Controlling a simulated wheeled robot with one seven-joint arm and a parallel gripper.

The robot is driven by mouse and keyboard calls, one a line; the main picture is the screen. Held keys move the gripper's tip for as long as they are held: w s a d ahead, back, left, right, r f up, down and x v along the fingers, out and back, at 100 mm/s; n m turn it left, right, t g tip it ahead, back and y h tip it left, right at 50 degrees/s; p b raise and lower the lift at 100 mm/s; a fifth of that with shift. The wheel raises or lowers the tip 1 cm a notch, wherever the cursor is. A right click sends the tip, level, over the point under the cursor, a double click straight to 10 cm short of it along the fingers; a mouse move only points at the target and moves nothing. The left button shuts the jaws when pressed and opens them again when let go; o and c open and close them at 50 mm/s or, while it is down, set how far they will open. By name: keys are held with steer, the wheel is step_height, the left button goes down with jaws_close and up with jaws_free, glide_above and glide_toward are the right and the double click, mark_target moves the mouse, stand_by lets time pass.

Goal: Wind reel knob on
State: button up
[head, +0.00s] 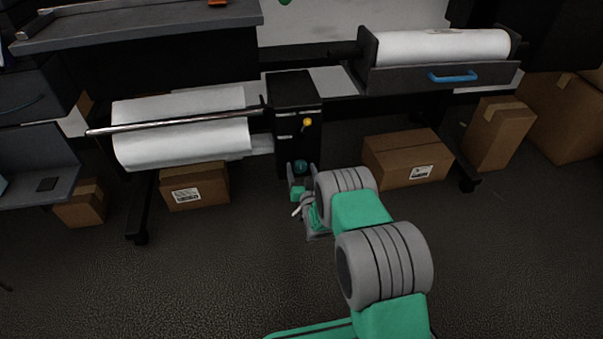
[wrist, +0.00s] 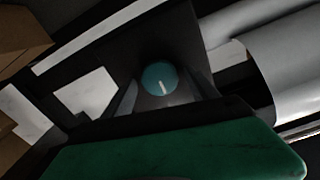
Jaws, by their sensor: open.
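The reel knob (head: 300,167) is a round teal knob low on the front of the black control box (head: 296,93). In the wrist view the knob (wrist: 160,78) shows a white pointer line that runs down from its middle. My gripper (head: 302,178) is just in front of the knob and open. In the wrist view its two grey fingers (wrist: 167,96) stand one to each side of the knob, with gaps that look clear. I cannot tell how deep the fingers reach past the knob face.
A yellow knob (head: 307,122) sits higher on the same box. A white film roll (head: 180,140) with a metal bar is to the left, and another roll (head: 440,46) is at upper right above a drawer with a blue handle (head: 453,76). Cardboard boxes (head: 408,158) stand beneath.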

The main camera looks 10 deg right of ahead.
steer(key=shift+c, duration=0.3)
steer(key=c, duration=1.3)
steer(key=shift+m, duration=0.3)
steer(key=m+b, duration=0.1)
steer(key=m, duration=0.2)
steer(key=shift+d+f+b, duration=0.1)
steer(key=shift+f+b, duration=0.05)
steer(key=shift+b, duration=0.2)
steer(key=m+b, duration=0.1)
steer(key=m, duration=0.4)
steer(key=shift+d, duration=0.1)
steer(key=m+b, duration=0.1)
steer(key=m, duration=0.3)
steer(key=shift+f+m+b, duration=0.1)
steer(key=shift+m+b, duration=0.35)
steer(key=shift+m, duration=1.65)
